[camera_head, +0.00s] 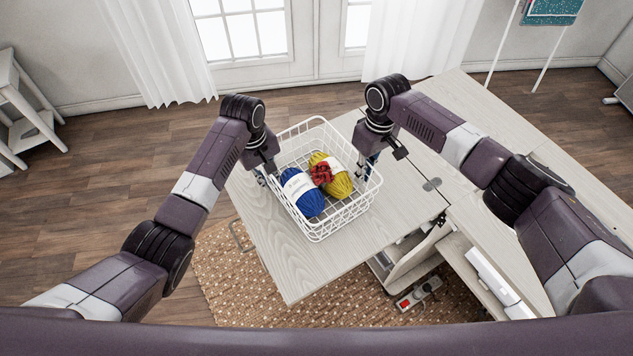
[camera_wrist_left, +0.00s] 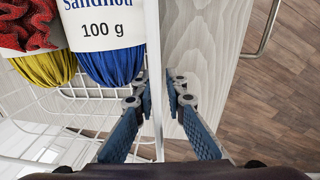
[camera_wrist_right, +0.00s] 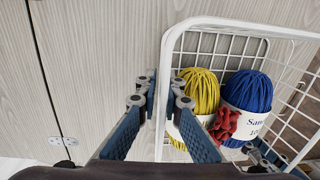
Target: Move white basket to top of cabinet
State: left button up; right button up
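The white wire basket (camera_head: 318,229) sits on the pale wooden cabinet's leaf. It holds a blue yarn ball (camera_head: 302,192), a yellow yarn ball (camera_head: 338,184) and a red yarn piece (camera_head: 321,174). My left gripper (camera_head: 266,178) is at the basket's left side. In the left wrist view its fingers (camera_wrist_left: 159,95) are close together, one on each side of the rim, and firm contact is unclear. My right gripper (camera_head: 366,172) is at the right side. In the right wrist view its fingers (camera_wrist_right: 162,96) are closed around the rim. Whether the basket is lifted is hard to tell.
Open shelves and a power strip (camera_head: 418,294) are below at the front. A woven rug (camera_head: 230,285) lies on the floor. A white stand (camera_head: 25,115) is far left.

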pick_arm(q)
jog(key=shift+d+f, duration=0.1)
jog(key=shift+f, duration=0.5)
pick_arm(e)
jog(key=shift+f, duration=0.6)
pick_arm(q)
jog(key=shift+c, duration=0.6)
pick_arm(e)
jog(key=shift+c, duration=0.4)
pick_arm(q)
grip_shut()
pick_arm(e)
grip_shut()
pick_arm(q)
jog(key=shift+w+r, duration=0.1)
jog(key=shift+r, duration=0.1)
pick_arm(e)
jog(key=shift+r, duration=0.2)
